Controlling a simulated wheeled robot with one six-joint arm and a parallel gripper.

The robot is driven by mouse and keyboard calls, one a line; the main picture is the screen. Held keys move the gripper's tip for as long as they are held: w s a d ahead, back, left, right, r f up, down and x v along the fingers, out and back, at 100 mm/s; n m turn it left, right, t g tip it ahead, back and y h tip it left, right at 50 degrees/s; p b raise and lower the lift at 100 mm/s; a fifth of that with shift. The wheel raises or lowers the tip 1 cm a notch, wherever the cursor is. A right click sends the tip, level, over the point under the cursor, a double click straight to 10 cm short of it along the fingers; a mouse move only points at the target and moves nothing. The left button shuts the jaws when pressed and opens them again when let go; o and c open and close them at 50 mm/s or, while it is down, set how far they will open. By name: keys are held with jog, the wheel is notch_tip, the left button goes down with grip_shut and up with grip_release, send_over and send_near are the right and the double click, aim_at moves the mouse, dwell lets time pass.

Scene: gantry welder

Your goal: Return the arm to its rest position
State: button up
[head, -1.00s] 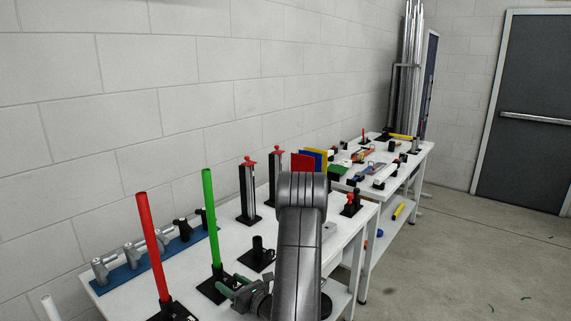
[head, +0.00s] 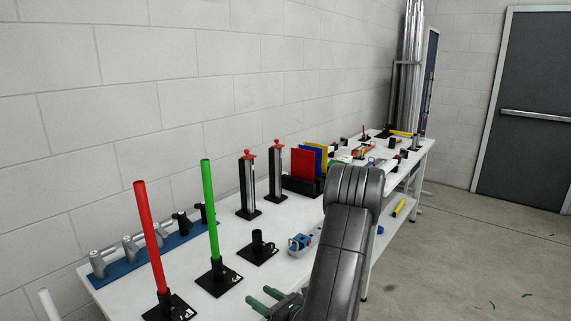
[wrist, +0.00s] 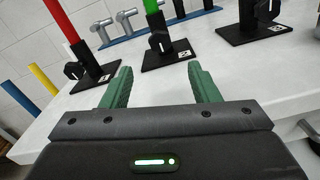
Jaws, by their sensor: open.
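My gripper (head: 266,301) is at the bottom of the head view, near the front edge of the white table (head: 221,306). In the wrist view its two green fingers (wrist: 160,88) stand wide apart with nothing between them. My dark grey arm rises at the right of the gripper in the head view and hides part of the table. The green rod (head: 210,205) stands upright in its black base (head: 218,278), beyond the gripper. The red rod (head: 151,235) stands tilted in its own base to the left.
An empty black holder (head: 258,249) and a small blue part (head: 300,243) are on the table. Two black posts with red tops (head: 247,186) stand behind. A blue rail with grey clamps (head: 150,262) runs along the wall side. Open floor (head: 470,260) lies to the right.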

aim_at(233, 277)
jog(key=p+x, duration=0.3)
jog(key=x, duration=0.9)
jog(key=shift+w+a+r, duration=0.1)
jog(key=shift+w+a, duration=0.05)
jog(key=shift+a, duration=0.05)
jog(key=shift+w+a, duration=0.2)
jog(key=n+p, duration=0.1)
jog(key=n, duration=0.1)
jog(key=shift+d+n, duration=0.15)
jog(key=shift+n, duration=0.15)
jog(key=s+d+m+b, duration=0.1)
jog(key=s+d+m, duration=0.1)
jog(key=d, duration=0.1)
jog(key=s+d+m+b, duration=0.1)
jog(key=s+d+b, duration=0.1)
jog(key=s+d, duration=0.1)
jog(key=s+d+m+b, duration=0.2)
jog(key=s+d, duration=0.1)
jog(key=d, duration=0.1)
jog(key=shift+s+d+m, duration=0.25)
jog(key=shift+d+m, duration=0.05)
jog(key=shift+d, duration=0.05)
jog(key=shift+w+a, duration=0.3)
jog(key=shift+a, duration=0.05)
